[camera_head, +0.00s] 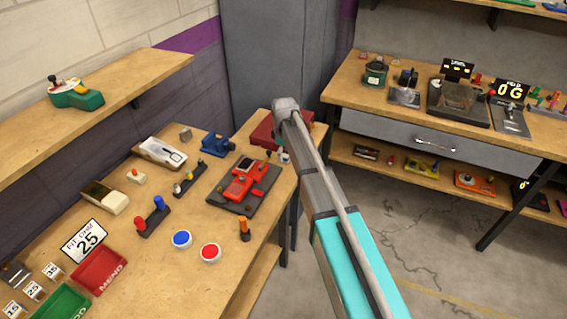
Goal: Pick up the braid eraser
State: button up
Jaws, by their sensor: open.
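No object is clearly recognisable as the braid eraser. A cream block with a dark brown end (105,197) lies on the left wooden bench (190,285); its shape is somewhat eraser-like, but I cannot be sure. A small cream piece with a red top (136,176) lies behind it. My arm reaches from the lower right to the bench's far right corner. My gripper (283,156) shows only in small part there, mostly hidden behind my arm. It is open, beside a red device on a dark base (265,200), well right of the cream block.
The bench holds a white tray (160,152), a rack with red and blue knobs (152,216), blue (181,239) and red (210,252) buttons, an orange-topped piece (244,229), a red bin (99,270) and a green bin (62,303). A second bench (440,108) stands right.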

jog(key=shift+f+b, duration=0.35)
jog(key=shift+f, duration=0.3)
grip_shut()
dwell(0.4)
